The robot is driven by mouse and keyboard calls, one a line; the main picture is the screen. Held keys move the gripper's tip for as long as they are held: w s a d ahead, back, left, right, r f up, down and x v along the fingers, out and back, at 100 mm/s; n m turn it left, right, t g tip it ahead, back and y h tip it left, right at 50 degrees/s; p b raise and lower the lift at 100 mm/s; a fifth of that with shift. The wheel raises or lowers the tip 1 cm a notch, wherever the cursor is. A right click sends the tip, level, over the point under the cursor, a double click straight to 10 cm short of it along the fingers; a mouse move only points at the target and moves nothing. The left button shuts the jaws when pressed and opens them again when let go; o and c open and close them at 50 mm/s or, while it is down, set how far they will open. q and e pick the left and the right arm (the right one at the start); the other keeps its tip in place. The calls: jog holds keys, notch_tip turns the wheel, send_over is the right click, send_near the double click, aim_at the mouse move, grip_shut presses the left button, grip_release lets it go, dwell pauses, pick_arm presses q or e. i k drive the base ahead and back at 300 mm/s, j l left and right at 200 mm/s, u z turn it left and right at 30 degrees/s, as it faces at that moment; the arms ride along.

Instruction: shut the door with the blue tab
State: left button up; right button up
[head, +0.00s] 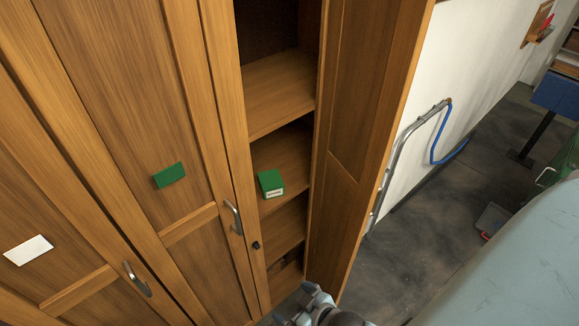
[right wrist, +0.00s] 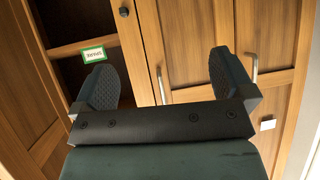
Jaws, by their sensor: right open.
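A tall wooden cabinet has one door (head: 345,130) standing open at the right of the opening, its inner panelled face towards me. Its outer face is turned away, and no blue tab shows in either view. The two shut doors to the left carry a green tab (head: 169,175) and a white tab (head: 28,250). My right gripper (head: 312,297) is at the bottom edge of the head view, in front of the opening near the open door's lower part. In the right wrist view its two fingers (right wrist: 164,80) are wide apart with nothing between them. My left gripper is not in view.
A green box (head: 271,184) sits on a shelf inside the cabinet. Shut doors have metal handles (head: 233,218) that stick out. A metal frame with a blue hose (head: 440,140) leans on the white wall behind the open door.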

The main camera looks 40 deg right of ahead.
aim_at(374, 49)
jog(key=l+z, duration=0.45)
jog(key=i+l+z, duration=0.1)
jog(key=l+z, duration=0.2)
jog(key=z, duration=0.15)
jog(key=i+l+z, duration=0.1)
jog(key=l+z, duration=0.35)
jog(key=i+l+u, duration=0.15)
jog(key=l+u, duration=0.25)
jog(key=i+l+u, duration=0.15)
jog(key=u, duration=0.2)
jog(key=l+u, duration=0.4)
jog(key=i+l+u, duration=0.1)
jog(key=l+u, duration=0.3)
jog(key=l, duration=0.1)
